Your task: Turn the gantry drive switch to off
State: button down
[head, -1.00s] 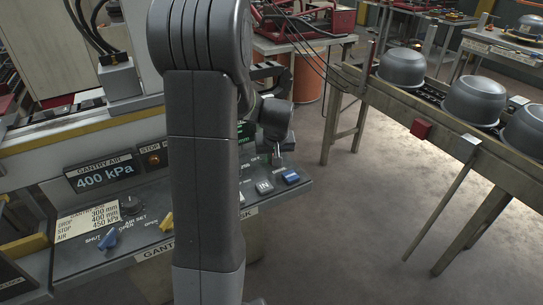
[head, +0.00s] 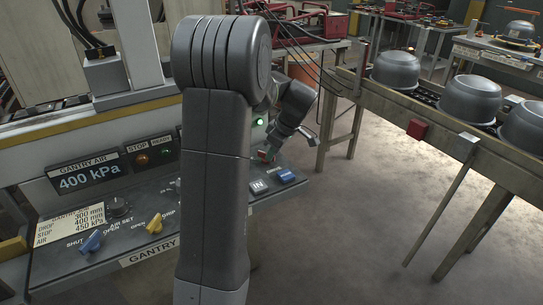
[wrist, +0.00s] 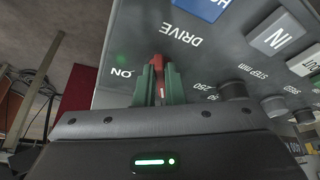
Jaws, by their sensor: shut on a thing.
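The gantry drive switch is a red lever (wrist: 159,62) on the grey panel in the wrist view, with "DRIVE" printed near it and "ON" to its left. An off mark cannot be seen. My gripper (wrist: 158,82) has its green fingers on both sides of the lever and is shut on it. In the head view my gripper (head: 268,151) is low at the panel's right part, with a bit of red (head: 263,155) showing there. My arm hides part of the panel. The lever's exact setting cannot be told.
Near the switch are a blue button (wrist: 207,8) and a white "IN" button (wrist: 273,40). Dark knobs (wrist: 233,91) stand to the right. A blue lever (head: 91,242) and yellow lever (head: 154,223) are at the panel's left. A conveyor with pots (head: 470,100) stands at the right.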

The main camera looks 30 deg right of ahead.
jog(key=shift+w+d+n+g+y, duration=0.1)
jog(key=shift+d+n+g+y, duration=0.1)
jog(key=shift+n, duration=0.45)
jog(key=shift+w+d+n+g+y, duration=0.1)
jog(key=shift+n+g, duration=0.1)
jog(key=shift+n, duration=0.45)
jog(key=c, duration=1.5)
grip_release()
jog(key=v, duration=1.3)
jog(key=shift+d+r+p, duration=0.25)
jog(key=shift+r+p, duration=0.1)
